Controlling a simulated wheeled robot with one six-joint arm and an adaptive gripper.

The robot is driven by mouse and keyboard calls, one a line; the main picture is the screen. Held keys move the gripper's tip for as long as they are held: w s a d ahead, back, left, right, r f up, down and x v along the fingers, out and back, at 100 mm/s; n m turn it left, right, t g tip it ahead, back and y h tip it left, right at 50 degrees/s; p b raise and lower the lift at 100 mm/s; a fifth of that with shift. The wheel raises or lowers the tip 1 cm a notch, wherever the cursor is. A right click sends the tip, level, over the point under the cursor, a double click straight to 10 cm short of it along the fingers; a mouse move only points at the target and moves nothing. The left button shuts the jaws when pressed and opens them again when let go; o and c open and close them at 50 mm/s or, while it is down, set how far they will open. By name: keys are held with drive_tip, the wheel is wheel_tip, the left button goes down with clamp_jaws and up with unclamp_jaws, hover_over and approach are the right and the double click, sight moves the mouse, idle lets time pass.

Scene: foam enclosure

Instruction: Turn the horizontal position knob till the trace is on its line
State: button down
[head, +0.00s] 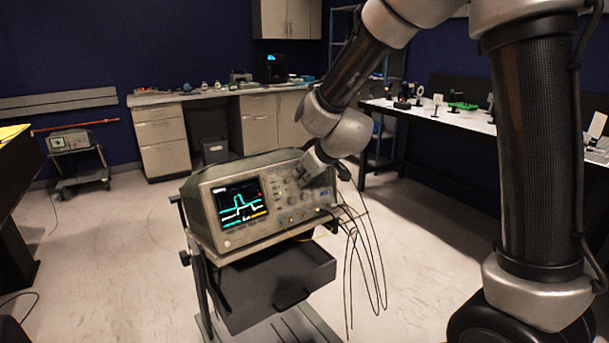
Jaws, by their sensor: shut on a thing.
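The oscilloscope (205,222) stands on a cart, its front panel facing me and tilted. Its lit screen (240,203) shows a green-cyan stepped trace with a raised pulse and a whitish stepped trace lower and to the right. The two do not appear to coincide; fine detail is too small to read. My gripper (304,176) reaches in from the upper right and is shut on a knob at the upper right of the panel, taken as the horizontal position knob. The gripper hides the knob and its marking.
Black cables (366,257) hang from the panel's lower right. The cart has a dark open drawer (270,288) below the oscilloscope. A white-topped bench (455,116) is at the right, and cabinets (160,140) stand behind. The floor at the left is mostly clear.

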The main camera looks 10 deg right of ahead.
drive_tip(key=shift+d+f, duration=0.1)
drive_tip(key=shift+d, duration=0.05)
drive_tip(key=shift+d+f+m, duration=0.1)
drive_tip(key=shift+m, duration=0.4)
drive_tip(key=m+y, duration=0.1)
drive_tip(key=m, duration=0.2)
drive_tip(key=shift+g+y, duration=0.3)
drive_tip(key=shift+y, duration=0.1)
drive_tip(key=m+y, duration=0.1)
drive_tip(key=m, duration=0.3)
drive_tip(key=shift+d+y, duration=0.1)
drive_tip(key=shift+y, duration=0.3)
drive_tip(key=shift+m, duration=0.3)
drive_tip(key=c, duration=1.8)
unclamp_jaws()
drive_tip(key=shift+o, duration=0.2)
